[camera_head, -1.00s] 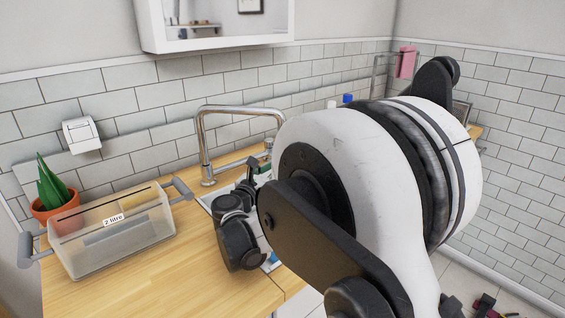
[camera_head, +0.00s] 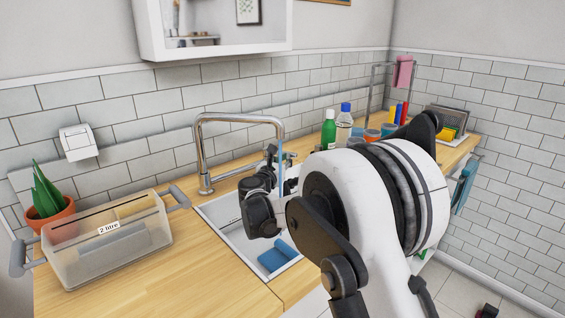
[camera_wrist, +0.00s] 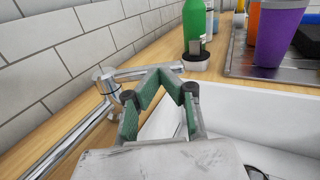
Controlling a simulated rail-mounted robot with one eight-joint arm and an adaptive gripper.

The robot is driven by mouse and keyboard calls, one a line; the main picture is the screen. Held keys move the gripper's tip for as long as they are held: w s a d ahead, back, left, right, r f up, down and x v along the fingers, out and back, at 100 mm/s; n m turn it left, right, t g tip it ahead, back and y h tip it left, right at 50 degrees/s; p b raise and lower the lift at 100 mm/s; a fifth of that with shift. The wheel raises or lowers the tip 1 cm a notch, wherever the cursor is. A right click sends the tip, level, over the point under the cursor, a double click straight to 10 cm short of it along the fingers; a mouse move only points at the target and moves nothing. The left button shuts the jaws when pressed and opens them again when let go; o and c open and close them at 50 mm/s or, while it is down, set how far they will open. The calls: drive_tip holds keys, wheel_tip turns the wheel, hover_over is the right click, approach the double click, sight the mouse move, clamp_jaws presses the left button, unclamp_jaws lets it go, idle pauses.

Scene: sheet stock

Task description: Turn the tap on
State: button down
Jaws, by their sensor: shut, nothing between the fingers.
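The chrome tap (camera_head: 203,150) stands behind the sink, its spout arching to the right. A thin blue stream like water (camera_head: 281,165) drops straight down from the spout's end. In the wrist view, the tap's round body (camera_wrist: 108,84) is left of my gripper (camera_wrist: 162,84), and a flat chrome lever (camera_wrist: 150,70) extends right, just beyond the fingers. My gripper is shut and empty, with green pads; I cannot tell whether it touches the lever. In the head view, my gripper (camera_head: 271,156) is partly hidden behind my wrist near the stream.
The white sink (camera_head: 222,212) holds a blue sponge-like item (camera_head: 276,258). A clear 2 litre box (camera_head: 105,250) and a potted plant (camera_head: 48,205) stand left. A green bottle (camera_head: 328,130) and a blue-capped bottle (camera_head: 344,126) stand behind my arm. The front left counter is clear.

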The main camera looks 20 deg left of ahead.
drive_tip(key=shift+w+d, duration=0.2)
drive_tip(key=shift+w, duration=0.7)
drive_tip(key=shift+s, duration=0.1)
